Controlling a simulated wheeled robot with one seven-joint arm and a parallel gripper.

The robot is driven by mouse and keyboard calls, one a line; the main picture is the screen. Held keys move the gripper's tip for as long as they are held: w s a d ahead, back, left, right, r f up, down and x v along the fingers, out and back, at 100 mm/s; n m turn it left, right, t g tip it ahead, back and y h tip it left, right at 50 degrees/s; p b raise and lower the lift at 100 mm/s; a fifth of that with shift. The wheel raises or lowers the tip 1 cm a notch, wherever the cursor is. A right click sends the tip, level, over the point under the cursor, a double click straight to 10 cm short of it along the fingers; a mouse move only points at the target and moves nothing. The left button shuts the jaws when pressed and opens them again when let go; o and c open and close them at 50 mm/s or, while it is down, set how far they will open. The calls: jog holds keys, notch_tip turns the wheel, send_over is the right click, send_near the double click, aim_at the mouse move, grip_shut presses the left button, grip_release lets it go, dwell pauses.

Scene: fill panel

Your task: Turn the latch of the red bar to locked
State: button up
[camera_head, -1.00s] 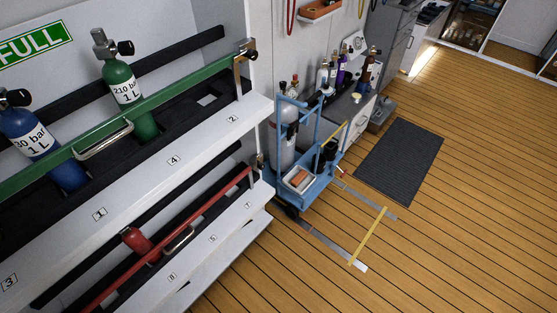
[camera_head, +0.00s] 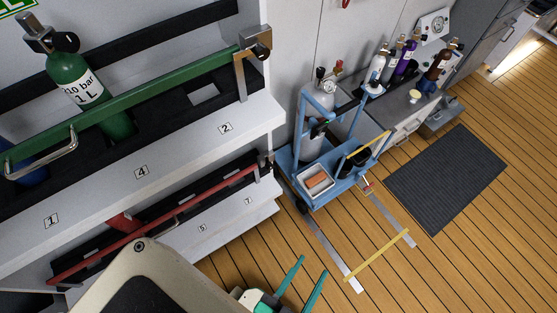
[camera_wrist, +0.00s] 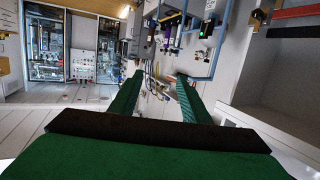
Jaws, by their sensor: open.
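My gripper (camera_head: 308,272) is at the bottom of the head view, below and to the right of the latch, apart from the rack. Its two green fingers are spread with nothing between them. The fingers also show in the wrist view (camera_wrist: 160,85), with open space between them.
A green bar (camera_head: 150,92) with its own latch (camera_head: 254,45) crosses the upper shelf, holding a green cylinder (camera_head: 85,90). A blue trolley (camera_head: 318,185) with a grey cylinder stands right of the rack.

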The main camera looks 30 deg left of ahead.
jog(key=w+a+f+n+t+y, duration=0.2)
jog(key=w+a+f+n+y, duration=0.15)
jog(key=w+f, duration=0.35)
jog(key=n+g+y, duration=1)
jog(key=n+y, duration=0.2)
jog(key=y, duration=0.1)
send_near(270, 168)
jog(key=x, duration=0.9)
jog(key=shift+w+f, duration=0.1)
jog(key=shift+f, duration=0.2)
jog(key=c, duration=1)
jog(key=shift+c, duration=0.2)
